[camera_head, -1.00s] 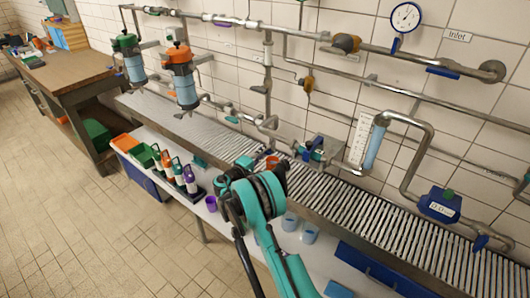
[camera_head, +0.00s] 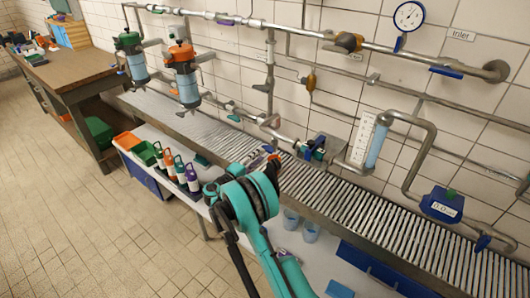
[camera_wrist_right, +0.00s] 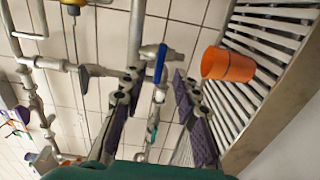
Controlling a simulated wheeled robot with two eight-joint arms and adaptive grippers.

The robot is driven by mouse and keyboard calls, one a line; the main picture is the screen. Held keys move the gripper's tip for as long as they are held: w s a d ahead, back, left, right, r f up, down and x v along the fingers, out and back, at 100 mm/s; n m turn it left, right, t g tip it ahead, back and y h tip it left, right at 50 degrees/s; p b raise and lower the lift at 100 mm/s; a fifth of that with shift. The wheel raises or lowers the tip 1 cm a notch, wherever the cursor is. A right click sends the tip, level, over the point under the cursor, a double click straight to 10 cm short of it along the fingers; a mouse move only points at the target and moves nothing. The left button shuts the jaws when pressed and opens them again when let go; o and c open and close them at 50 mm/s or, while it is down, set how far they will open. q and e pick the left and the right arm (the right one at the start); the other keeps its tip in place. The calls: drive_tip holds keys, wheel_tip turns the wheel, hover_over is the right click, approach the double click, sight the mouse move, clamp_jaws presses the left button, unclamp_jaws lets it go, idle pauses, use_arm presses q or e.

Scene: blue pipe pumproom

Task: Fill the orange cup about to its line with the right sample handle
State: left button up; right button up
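The orange cup (camera_wrist_right: 228,64) stands on the slatted drain in the right wrist view, right of my fingers; its inside and line cannot be seen. A blue lever handle (camera_wrist_right: 160,63) on a metal tap shows beyond and between my fingertips. I cannot tell whether they touch it. My right gripper (camera_wrist_right: 158,92) is open, with a purple-padded finger on each side and nothing gripped. In the head view my right gripper (camera_head: 268,154) is small and mostly hidden behind my teal arm at the drain's front edge. My left gripper is not in view.
Pipes run along the tiled wall behind the slatted drain (camera_head: 390,222). A blue meter box (camera_head: 441,204) and a gauge (camera_head: 409,16) are at the right. Several bottles (camera_head: 180,172) and light blue cups (camera_head: 310,231) stand on the front shelf. Two filter housings (camera_head: 184,75) hang at left.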

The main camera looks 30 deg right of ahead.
drive_tip(key=v, duration=0.6)
drive_tip(key=shift+s+a, duration=0.1)
drive_tip(key=shift+a, duration=0.05)
drive_tip(key=s+a+r+m+g+y, duration=0.1)
drive_tip(key=s+a+r+y, duration=0.1)
drive_tip(key=s+r+y, duration=0.75)
drive_tip(key=s+a+f+m+y, duration=0.1)
drive_tip(key=s+a, duration=0.3)
drive_tip(key=s, duration=0.4)
drive_tip(key=s+a+f+m+y, duration=0.1)
drive_tip(key=s+a+y, duration=0.2)
drive_tip(key=s+a, duration=0.2)
drive_tip(key=s+a+f+m+t+y, duration=0.1)
drive_tip(key=s+a+y, duration=0.2)
drive_tip(key=s, duration=0.8)
drive_tip(key=shift+a, duration=0.9)
